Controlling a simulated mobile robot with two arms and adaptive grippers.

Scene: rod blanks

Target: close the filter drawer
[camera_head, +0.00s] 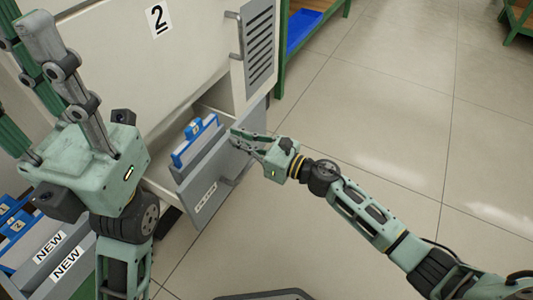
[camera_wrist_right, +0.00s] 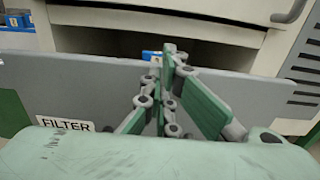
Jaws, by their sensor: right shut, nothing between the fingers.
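The filter drawer (camera_head: 186,192) stands pulled out of the white cabinet. Its grey front panel (camera_wrist_right: 75,92) carries a FILTER label in the right wrist view, and a dark gap shows behind it. A blue-framed filter (camera_head: 195,140) sits inside the drawer. My right gripper (camera_head: 236,136) is shut and empty, at the upper right part of the drawer front; I cannot tell whether it touches. In the right wrist view its fingers (camera_wrist_right: 172,62) are together before the panel. My left gripper (camera_head: 30,75) is raised at the left, fingers spread, away from the drawer.
The white cabinet (camera_head: 115,65) bears a 2 label, a handle (camera_head: 236,35) and a vented panel (camera_head: 260,50). Grey boxes marked NEW (camera_head: 50,250) stand at lower left. A green-framed rack with a blue bin (camera_head: 301,28) is behind. The floor at right is clear.

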